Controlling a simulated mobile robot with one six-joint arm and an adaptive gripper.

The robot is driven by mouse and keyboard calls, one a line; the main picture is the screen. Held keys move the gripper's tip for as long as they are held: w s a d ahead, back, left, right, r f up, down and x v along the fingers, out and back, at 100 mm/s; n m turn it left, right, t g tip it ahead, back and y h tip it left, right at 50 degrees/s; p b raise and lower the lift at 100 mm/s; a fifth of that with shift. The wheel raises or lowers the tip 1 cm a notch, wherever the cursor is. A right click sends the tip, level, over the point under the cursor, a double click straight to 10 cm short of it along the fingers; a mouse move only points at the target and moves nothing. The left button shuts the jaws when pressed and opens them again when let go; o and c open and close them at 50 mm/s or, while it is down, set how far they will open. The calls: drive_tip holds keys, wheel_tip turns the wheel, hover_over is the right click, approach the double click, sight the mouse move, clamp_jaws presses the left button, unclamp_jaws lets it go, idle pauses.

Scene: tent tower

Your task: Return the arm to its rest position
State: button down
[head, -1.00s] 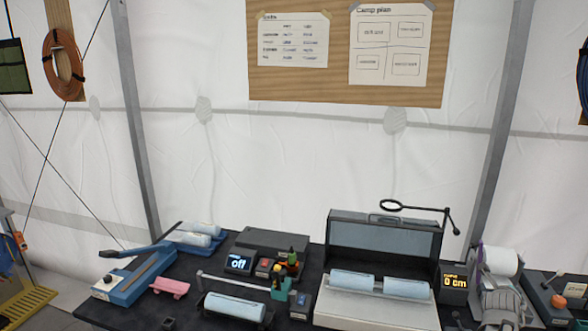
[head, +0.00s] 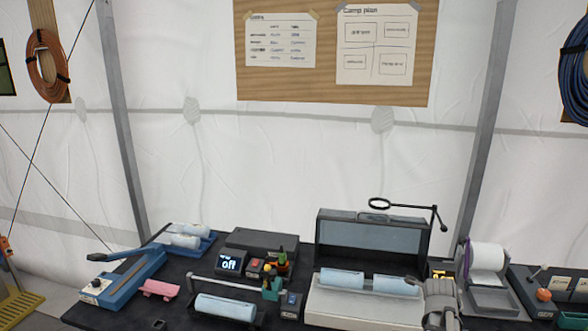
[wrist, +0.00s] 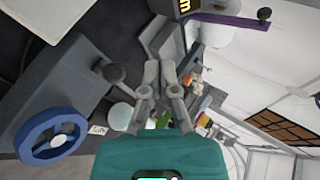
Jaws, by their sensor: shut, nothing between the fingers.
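My gripper (wrist: 160,72) shows in the wrist view with its grey fingers close together and nothing between them. The teal body of my wrist fills the bottom of that view. In the head view a grey part of my arm shows low at the right, in front of the workbench (head: 185,272). It covers the right end of the grey open-lidded case (head: 330,308). Whether the fingertips show in the head view I cannot tell.
Blue rolls (head: 225,307) lie in holders on the bench. In the wrist view a blue handwheel (wrist: 52,137) is at the left.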

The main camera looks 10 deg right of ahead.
drive_tip(key=a+f+n, duration=0.1)
drive_tip(key=a+n, duration=0.1)
drive_tip(key=a, duration=0.1)
drive_tip(key=w+a+f+n+y, duration=0.1)
drive_tip(key=a+n, duration=0.1)
drive_tip(key=a, duration=0.2)
drive_tip(key=w+a+f+n+y, duration=0.1)
drive_tip(key=a+n, duration=0.1)
drive_tip(key=a, duration=0.2)
drive_tip(key=shift+w+n+g, duration=0.2)
drive_tip(key=shift+n+g, duration=0.1)
drive_tip(key=shift+g, duration=0.1)
drive_tip(key=s+a+f+n+g+y, duration=0.1)
drive_tip(key=s+a+n+g+y, duration=0.1)
drive_tip(key=a+n, duration=0.5)
drive_tip(key=s+a+f+n+g+y, duration=0.1)
drive_tip(key=a+n, duration=0.5)
drive_tip(key=a, duration=0.7)
drive_tip(key=s+a+f+n+g+y, duration=0.2)
drive_tip(key=s+a+n, duration=0.1)
drive_tip(key=a+n, duration=0.4)
drive_tip(key=a, duration=0.3)
drive_tip(key=shift+s+a+n+g+y, duration=0.25)
drive_tip(key=shift+n+g+y, duration=0.05)
drive_tip(key=shift+g+y, duration=0.1)
drive_tip(key=shift+d, duration=0.15)
